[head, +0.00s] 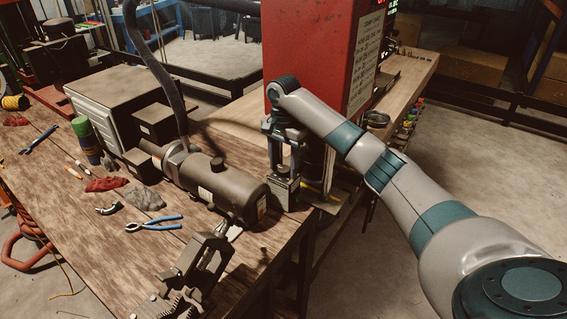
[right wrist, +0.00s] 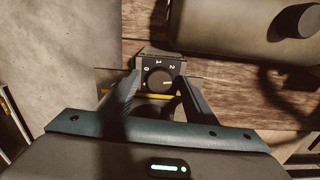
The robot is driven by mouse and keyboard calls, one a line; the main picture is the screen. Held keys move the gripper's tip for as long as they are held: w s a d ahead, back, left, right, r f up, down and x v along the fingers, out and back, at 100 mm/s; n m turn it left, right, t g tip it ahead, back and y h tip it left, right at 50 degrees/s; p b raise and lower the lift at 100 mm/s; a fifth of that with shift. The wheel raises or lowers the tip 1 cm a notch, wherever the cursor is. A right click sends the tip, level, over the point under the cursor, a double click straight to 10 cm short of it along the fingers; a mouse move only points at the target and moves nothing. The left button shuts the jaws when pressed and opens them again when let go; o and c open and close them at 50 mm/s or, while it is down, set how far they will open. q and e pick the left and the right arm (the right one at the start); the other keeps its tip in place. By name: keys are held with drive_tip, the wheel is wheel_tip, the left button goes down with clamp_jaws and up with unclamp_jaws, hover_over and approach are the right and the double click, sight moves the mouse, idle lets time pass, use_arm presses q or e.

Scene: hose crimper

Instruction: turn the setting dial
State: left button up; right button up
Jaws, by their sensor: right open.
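The setting dial (right wrist: 159,79) is a round black knob on the face of a small dark box, with the marks 0, 1 and 2 around it in the right wrist view. A pale mark shows on the knob's right side. The box (head: 284,193) stands near the table's right edge in the head view, below my right gripper. My right gripper (head: 286,160) points down; it also shows in the right wrist view (right wrist: 158,96). Its fingers are apart, one on each side of the dial. I cannot tell whether they touch it. My left gripper is not in view.
A dark motor-like cylinder (head: 230,190) lies just left of the box. A red cabinet (head: 315,50) stands behind my right arm. Blue pliers (head: 154,223), red rags (head: 105,184) and a geared metal device (head: 203,262) are on the wooden table (head: 75,235).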

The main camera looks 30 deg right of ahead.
drive_tip(key=c, duration=1)
drive_tip(key=shift+c, duration=0.2)
drive_tip(key=shift+r+n+p, duration=0.15)
drive_tip(key=shift+n+p, duration=0.65)
drive_tip(key=shift+p, duration=0.35)
drive_tip(key=shift+n+p, duration=0.55)
drive_tip(key=shift+n, duration=1.65)
